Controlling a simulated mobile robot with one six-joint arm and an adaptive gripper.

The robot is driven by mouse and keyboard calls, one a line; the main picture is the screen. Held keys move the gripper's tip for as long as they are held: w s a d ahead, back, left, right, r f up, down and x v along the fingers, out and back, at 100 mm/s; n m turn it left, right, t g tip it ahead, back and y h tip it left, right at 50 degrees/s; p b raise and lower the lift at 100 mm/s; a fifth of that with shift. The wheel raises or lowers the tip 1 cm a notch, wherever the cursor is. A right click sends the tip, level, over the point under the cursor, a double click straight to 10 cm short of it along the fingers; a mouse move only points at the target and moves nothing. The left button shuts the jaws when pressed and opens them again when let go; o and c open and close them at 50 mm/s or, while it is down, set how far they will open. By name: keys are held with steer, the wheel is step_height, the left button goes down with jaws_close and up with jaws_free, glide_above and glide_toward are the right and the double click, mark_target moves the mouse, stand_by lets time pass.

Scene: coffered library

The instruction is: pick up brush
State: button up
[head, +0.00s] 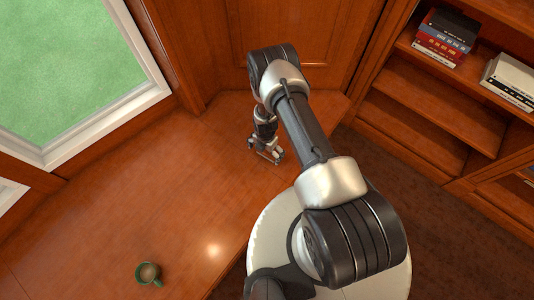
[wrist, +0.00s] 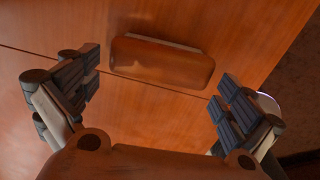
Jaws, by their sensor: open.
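The brush (wrist: 162,62) shows in the wrist view as a brown, rounded block with a thin pale strip along its far edge. It lies on the wooden surface (wrist: 60,25). My gripper (wrist: 160,84) is open, with one finger to the left of the brush and one to the right. The brush is just beyond the line between the fingertips, and no finger visibly touches it. In the head view my gripper (head: 266,154) points down over the wooden bench near its right edge. I cannot make out the brush there, as the gripper covers that spot.
A green mug (head: 149,272) stands on the bench at the lower left, well away from my gripper. A wood panel (head: 290,40) rises behind my arm. A bookshelf (head: 420,85) with books stands at the right. The middle of the bench (head: 160,190) is clear.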

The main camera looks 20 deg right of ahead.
step_height(320, 180, down, 2)
steer(key=shift+f, duration=0.25)
steer(key=shift+c, duration=0.6)
steer(key=c, duration=0.7)
